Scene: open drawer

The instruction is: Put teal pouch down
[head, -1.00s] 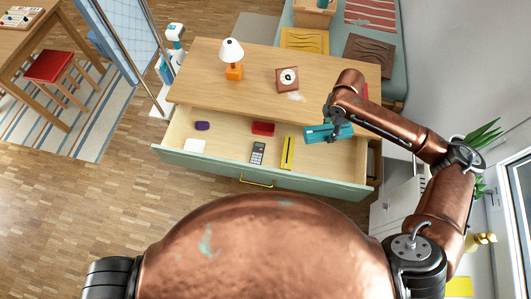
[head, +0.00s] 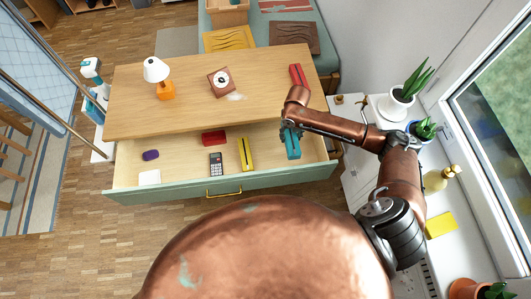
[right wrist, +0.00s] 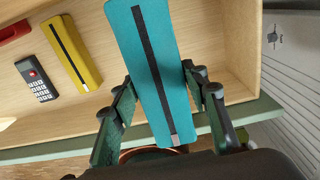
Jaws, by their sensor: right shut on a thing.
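The teal pouch (head: 293,146) hangs in my right gripper (head: 290,127), over the right part of the open drawer (head: 230,186). In the right wrist view the pouch (right wrist: 150,65) is long, with a black zip strip, and sits between the two fingers of the gripper (right wrist: 160,110). The gripper is shut on it. The pouch runs roughly front to back, and I cannot tell its exact height above the drawer floor. My left gripper is not in view.
The drawer holds a yellow pouch (head: 246,155), a calculator (head: 216,164), a red case (head: 213,138), a purple item (head: 151,155) and a white item (head: 149,177). The drawer floor right of the yellow pouch looks clear. A lamp (head: 157,76) stands on the desktop.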

